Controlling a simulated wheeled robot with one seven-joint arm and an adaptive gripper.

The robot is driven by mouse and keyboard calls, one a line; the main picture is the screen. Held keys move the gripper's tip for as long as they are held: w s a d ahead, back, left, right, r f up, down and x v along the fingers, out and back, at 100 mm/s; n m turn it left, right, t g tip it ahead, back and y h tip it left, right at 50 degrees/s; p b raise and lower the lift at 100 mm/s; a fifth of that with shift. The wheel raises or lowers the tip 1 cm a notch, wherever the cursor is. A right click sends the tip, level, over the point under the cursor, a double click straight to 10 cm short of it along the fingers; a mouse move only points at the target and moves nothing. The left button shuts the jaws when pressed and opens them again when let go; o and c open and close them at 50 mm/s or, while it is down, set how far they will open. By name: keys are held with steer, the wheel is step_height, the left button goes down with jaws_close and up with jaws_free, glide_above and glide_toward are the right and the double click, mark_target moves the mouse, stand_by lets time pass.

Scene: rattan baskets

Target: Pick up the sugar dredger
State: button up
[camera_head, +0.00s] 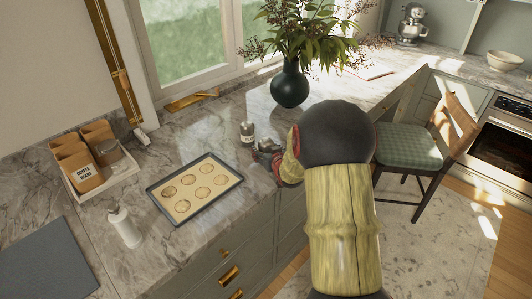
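A small jar with a pale cap and a label (247,132), which looks like the sugar dredger, stands upright on the marble counter behind the baking tray. My gripper (264,154) is low over the counter, just in front and to the right of the jar. My own arm, with a dark joint and a bamboo-like link, hides part of the gripper. The fingers are small and dark here, so I cannot tell whether they are open or shut. I cannot tell whether they touch the jar.
A dark baking tray (164,208) with several round cookies lies left of my gripper. A green vase (290,86) with leafy branches stands behind. A white bottle-like item (125,229) and a crate (74,187) with paper bags are at left. A chair (411,148) stands right.

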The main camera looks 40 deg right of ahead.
steer(key=c, duration=1.1)
steer(key=shift+r, duration=0.1)
